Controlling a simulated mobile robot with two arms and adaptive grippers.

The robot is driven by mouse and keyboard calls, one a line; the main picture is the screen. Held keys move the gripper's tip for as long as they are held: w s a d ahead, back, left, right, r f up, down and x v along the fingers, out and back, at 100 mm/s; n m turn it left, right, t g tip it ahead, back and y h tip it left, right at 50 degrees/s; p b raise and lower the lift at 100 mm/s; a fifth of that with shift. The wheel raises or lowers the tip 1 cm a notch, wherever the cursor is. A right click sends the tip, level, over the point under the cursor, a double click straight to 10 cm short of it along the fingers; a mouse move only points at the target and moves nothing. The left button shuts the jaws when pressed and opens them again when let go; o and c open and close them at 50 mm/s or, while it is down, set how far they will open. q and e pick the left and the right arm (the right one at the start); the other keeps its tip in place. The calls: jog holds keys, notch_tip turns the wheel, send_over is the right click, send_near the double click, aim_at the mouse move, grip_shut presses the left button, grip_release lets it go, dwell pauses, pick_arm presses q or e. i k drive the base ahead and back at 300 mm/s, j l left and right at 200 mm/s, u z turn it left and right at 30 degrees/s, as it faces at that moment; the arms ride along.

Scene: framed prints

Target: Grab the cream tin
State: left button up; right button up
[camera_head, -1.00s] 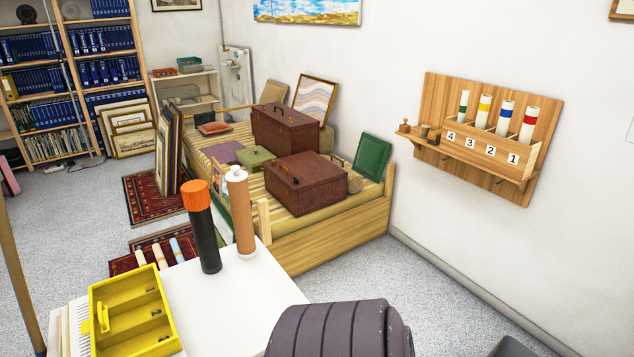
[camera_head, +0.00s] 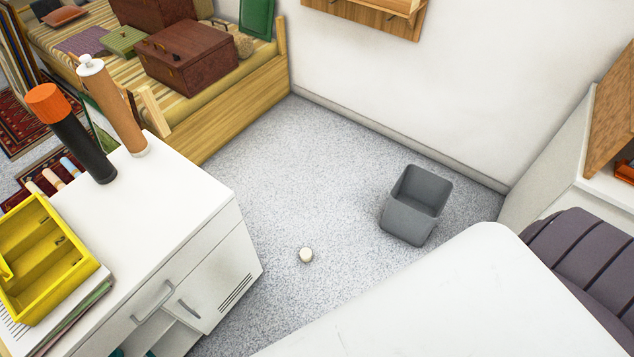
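A small round cream-coloured tin (camera_head: 306,255) lies on the grey speckled floor, in the open space between the white cabinet and a grey bin. Its top looks lighter than its side. Nothing touches it. Neither of my grippers shows in the head view, so I cannot see how they stand relative to the tin.
The white cabinet (camera_head: 185,215) stands left of the tin, with a yellow tray (camera_head: 45,262) and two tubes on top. The grey bin (camera_head: 408,222) stands to the right. A wooden bed (camera_head: 235,118) and the wall lie behind. Speckled floor (camera_head: 300,170) around the tin is clear.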

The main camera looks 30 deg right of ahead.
aim_at(305, 252)
jog(key=z, duration=0.75)
